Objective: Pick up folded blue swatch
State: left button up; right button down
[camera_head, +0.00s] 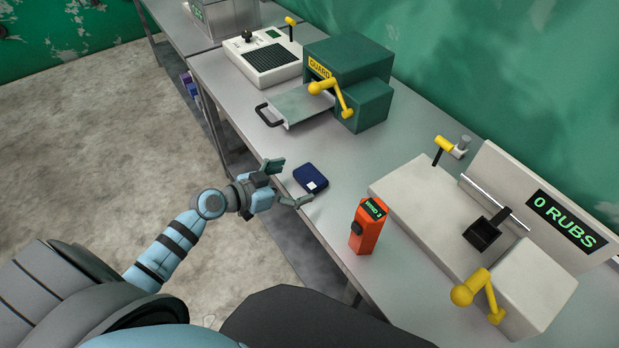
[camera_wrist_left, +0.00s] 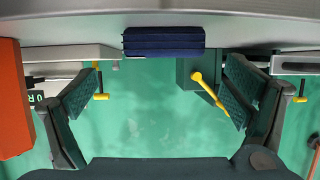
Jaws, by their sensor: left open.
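The folded blue swatch (camera_head: 311,178) is a small dark blue pad with a white label, lying flat on the grey table near its front edge. In the left wrist view the swatch (camera_wrist_left: 163,41) shows edge-on at the top centre, as a layered blue stack. My left gripper (camera_head: 289,184) is open and empty, just left of the swatch at the table edge, its fingers spread towards it. In the left wrist view the two dark fingers (camera_wrist_left: 160,95) stand wide apart, one on each side of the swatch. My right gripper is out of view.
An orange handheld device (camera_head: 368,226) stands right of the swatch. A green guarded machine (camera_head: 349,80) with a handled metal plate (camera_head: 299,106) is behind. A pale rub tester (camera_head: 430,215) fills the right. The table (camera_head: 345,155) around the swatch is bare.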

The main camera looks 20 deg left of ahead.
aim_at(308, 176)
pick_arm(q)
jog(key=x, duration=0.5)
jog(key=shift+w+a+f, duration=0.2)
jog(key=shift+s+r, duration=0.15)
jog(key=shift+s, duration=0.1)
jog(key=c, duration=1.2)
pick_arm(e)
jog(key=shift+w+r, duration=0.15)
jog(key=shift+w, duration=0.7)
